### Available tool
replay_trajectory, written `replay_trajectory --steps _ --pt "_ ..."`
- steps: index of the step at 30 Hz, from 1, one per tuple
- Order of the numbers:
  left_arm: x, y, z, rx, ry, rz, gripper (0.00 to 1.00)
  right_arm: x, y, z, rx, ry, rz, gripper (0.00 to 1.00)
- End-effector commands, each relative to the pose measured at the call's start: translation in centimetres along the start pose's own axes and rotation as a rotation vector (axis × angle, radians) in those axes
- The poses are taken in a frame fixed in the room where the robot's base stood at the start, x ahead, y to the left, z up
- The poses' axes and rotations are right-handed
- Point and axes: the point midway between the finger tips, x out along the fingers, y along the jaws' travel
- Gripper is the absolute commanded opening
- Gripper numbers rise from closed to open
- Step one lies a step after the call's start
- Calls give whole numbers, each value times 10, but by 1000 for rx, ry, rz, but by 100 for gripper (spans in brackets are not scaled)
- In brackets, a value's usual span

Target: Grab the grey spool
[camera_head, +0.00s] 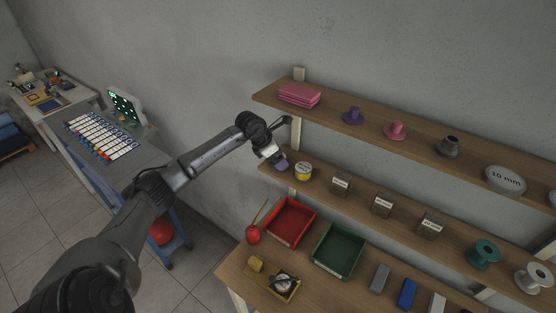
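A light grey spool (534,277) stands at the far right of the middle shelf, beside a teal spool (484,253). A dark grey flanged piece (449,146) stands on the top shelf. My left arm comes in from the left, and its gripper (275,157) is at the left end of the middle shelf, far from the light grey spool. A small purple-grey object (281,165) is at its fingertips. I cannot tell whether the gripper holds it or whether the fingers are open. My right gripper is not in view.
The middle shelf (400,240) also carries a yellow-banded tin (303,171) and several labelled boxes. Purple (353,116) and pink (396,130) pieces stand on the top shelf. Red (291,222) and green (338,249) trays sit on the lowest surface. A workbench stands at left.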

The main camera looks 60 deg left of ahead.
Motion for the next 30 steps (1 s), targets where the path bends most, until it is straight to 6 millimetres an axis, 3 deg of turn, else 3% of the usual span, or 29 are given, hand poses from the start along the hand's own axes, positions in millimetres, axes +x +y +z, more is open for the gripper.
replay_trajectory --steps 2,19,30 --pt "0 0 0 0 0 0 91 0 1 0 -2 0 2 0" --pt "0 0 0 -1 0 0 37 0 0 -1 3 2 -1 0" --pt "-3 0 2 0 -1 0 35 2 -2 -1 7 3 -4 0"
